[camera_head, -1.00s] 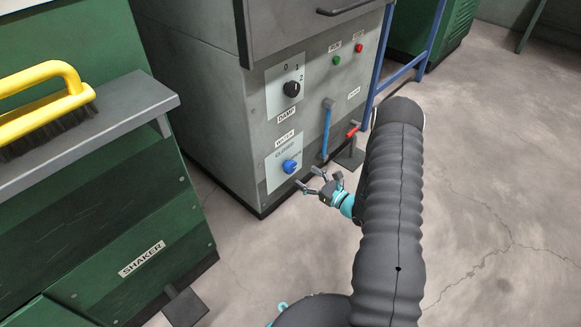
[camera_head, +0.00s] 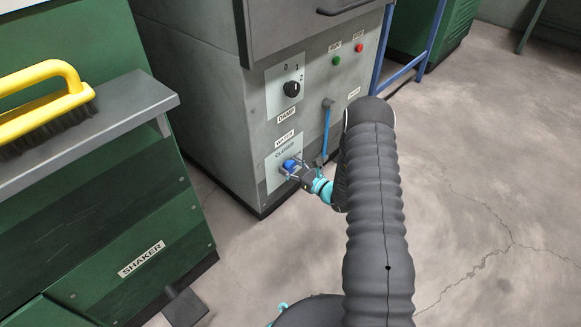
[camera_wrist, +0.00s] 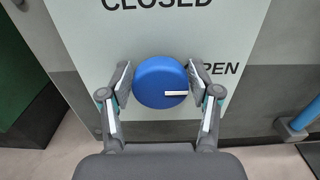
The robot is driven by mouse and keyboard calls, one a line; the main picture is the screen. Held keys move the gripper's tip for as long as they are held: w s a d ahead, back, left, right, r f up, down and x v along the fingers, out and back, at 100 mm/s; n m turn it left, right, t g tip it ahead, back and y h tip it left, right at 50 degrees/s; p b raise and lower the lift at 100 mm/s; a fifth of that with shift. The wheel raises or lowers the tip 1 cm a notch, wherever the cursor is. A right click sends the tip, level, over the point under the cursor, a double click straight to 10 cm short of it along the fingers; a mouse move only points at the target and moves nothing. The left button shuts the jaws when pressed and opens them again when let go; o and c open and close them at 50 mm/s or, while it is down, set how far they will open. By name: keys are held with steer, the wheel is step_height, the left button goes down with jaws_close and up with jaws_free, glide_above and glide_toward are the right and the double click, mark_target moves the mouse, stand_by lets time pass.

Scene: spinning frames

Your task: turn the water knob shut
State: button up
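The water knob (camera_head: 289,164) is a blue round knob on the light plate low on the grey cabinet. In the wrist view the knob (camera_wrist: 158,76) faces me, with its white mark pointing right toward the partly covered word OPEN. The word CLOSED (camera_wrist: 158,4) stands above it. My gripper (camera_head: 295,171) is at the knob in the head view. In the wrist view my gripper (camera_wrist: 162,80) has one finger on each side of the knob, left and right. The fingers are spread, and narrow gaps seem to show beside the knob.
A black DAMP dial (camera_head: 291,89) sits above the water plate. A blue pipe (camera_head: 326,128) runs down the cabinet just right of the knob. The green shaker cabinet (camera_head: 120,220) stands at left, with a yellow brush (camera_head: 45,105) on its ledge. Open floor lies at right.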

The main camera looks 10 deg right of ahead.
steer(key=c, duration=0.6)
steer(key=shift+o, duration=0.2)
steer(key=shift+n+b, duration=0.3)
steer(key=shift+b, duration=0.05)
steer(key=n+b, duration=0.2)
steer(key=shift+f+n+b, duration=0.2)
steer(key=shift+n+b, duration=0.1)
steer(key=shift+b, duration=0.1)
steer(key=n+b, duration=0.2)
steer(key=n, duration=0.1)
steer(key=shift+s+a+r+n, duration=0.1)
steer(key=shift+a+n, duration=0.05)
steer(key=shift+n, duration=0.15)
steer(key=n, duration=0.5)
steer(key=shift+a, duration=0.1)
steer(key=n, duration=0.6)
steer(key=shift+s, duration=0.1)
steer(key=shift+a, duration=0.1)
